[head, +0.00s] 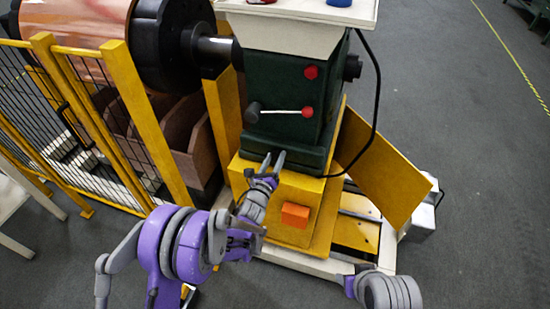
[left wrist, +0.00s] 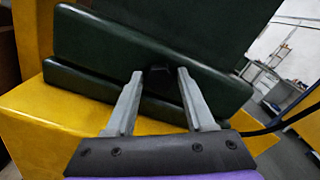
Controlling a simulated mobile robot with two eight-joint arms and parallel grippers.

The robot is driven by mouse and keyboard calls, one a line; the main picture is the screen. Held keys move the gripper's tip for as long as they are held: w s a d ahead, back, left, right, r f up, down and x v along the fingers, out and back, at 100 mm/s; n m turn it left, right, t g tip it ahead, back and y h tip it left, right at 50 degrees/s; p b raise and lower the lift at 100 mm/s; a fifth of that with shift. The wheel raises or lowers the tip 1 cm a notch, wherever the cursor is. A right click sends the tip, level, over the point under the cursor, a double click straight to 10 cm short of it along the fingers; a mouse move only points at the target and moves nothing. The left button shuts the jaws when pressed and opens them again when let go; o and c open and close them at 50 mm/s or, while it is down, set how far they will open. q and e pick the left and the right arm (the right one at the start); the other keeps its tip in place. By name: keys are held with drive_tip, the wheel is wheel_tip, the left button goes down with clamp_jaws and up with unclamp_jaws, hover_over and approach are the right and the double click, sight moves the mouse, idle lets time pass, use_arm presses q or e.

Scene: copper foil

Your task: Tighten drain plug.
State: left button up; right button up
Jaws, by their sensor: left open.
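The dark green gearbox (head: 285,95) stands on a yellow base (head: 288,190). A small black plug-like part (left wrist: 160,75) shows low on the green face in the left wrist view, and I take it for the drain plug. My left gripper (head: 274,160) is open, its two grey fingers pointing at the lower green face. In the left wrist view, the fingertips (left wrist: 160,84) are on either side of the black part; I cannot tell whether they touch it. My right gripper is out of view.
An orange block (head: 295,215) sits on the yellow base. A yellow fence (head: 140,115) stands left, a copper foil roll (head: 75,22) behind it. A black cable (head: 376,110) hangs right.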

use_arm(q)
drive_tip(key=v, duration=1)
drive_tip(key=shift+s+b, duration=0.25)
drive_tip(key=shift+b, duration=0.15)
drive_tip(key=shift+a+r, duration=0.1)
drive_tip(key=shift+a, duration=0.05)
drive_tip(key=s+a+r+n+g+y+p, duration=0.6)
drive_tip(key=a+r+n, duration=0.5)
drive_tip(key=n, duration=0.7)
drive_tip(key=s+a+r+n+g+p, duration=0.1)
drive_tip(key=s+n+g+p, duration=0.1)
drive_tip(key=s+n, duration=0.6)
drive_tip(key=s+a+r+n+g+p, duration=0.1)
drive_tip(key=s+r+n+g+p, duration=0.1)
drive_tip(key=s+n, duration=0.5)
drive_tip(key=s+g+p, duration=0.1)
drive_tip(key=s, duration=0.5)
drive_tip(key=shift+s+a+r+n+g, duration=0.25)
drive_tip(key=shift+a+n+g, duration=0.15)
idle(0.6)
